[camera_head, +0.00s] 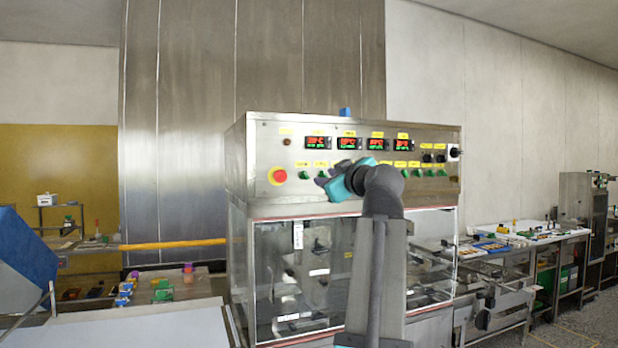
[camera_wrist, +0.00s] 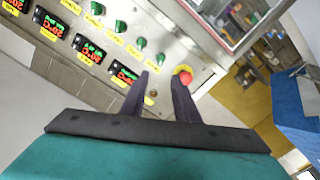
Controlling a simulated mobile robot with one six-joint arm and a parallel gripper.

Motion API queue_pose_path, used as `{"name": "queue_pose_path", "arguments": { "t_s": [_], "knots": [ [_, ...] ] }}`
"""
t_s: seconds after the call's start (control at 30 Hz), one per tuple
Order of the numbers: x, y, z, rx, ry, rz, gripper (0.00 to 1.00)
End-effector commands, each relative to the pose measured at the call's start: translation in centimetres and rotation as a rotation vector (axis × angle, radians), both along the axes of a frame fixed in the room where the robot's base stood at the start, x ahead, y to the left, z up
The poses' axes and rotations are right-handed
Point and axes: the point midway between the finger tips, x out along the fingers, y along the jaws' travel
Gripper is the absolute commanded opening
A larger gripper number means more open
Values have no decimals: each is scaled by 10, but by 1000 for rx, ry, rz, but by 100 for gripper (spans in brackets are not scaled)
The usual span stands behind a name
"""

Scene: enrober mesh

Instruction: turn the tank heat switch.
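The enrober's steel control panel (camera_head: 270,150) carries a row of green switches under yellow labels. The labels are too small to read, so I cannot tell which is the tank heat switch. My gripper is in front of the panel and hides part of the row. In the wrist view the two dark fingers of my gripper (camera_wrist: 161,76) stand apart with nothing between them. Several green switches (camera_wrist: 140,43) lie ahead and left of the fingertips there.
A red stop button (camera_head: 279,175) on a yellow plate sits left of the switches; it also shows beside the right fingertip in the wrist view (camera_wrist: 185,77). Lit displays (camera_head: 318,143) run above the switches. Black knobs (camera_head: 455,153) are at the panel's right. Glass doors (camera_head: 275,262) stand below.

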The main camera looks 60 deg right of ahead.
Motion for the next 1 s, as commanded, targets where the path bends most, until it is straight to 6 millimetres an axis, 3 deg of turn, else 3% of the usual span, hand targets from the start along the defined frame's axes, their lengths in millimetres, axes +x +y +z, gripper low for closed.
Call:
{"name": "queue_pose_path", "arguments": {
  "t_s": [0.37,1.0],
  "knots": [
    [18,-12,1,2,0,4,28],
    [91,-65,2,2,0,4,28]
  ]
}}
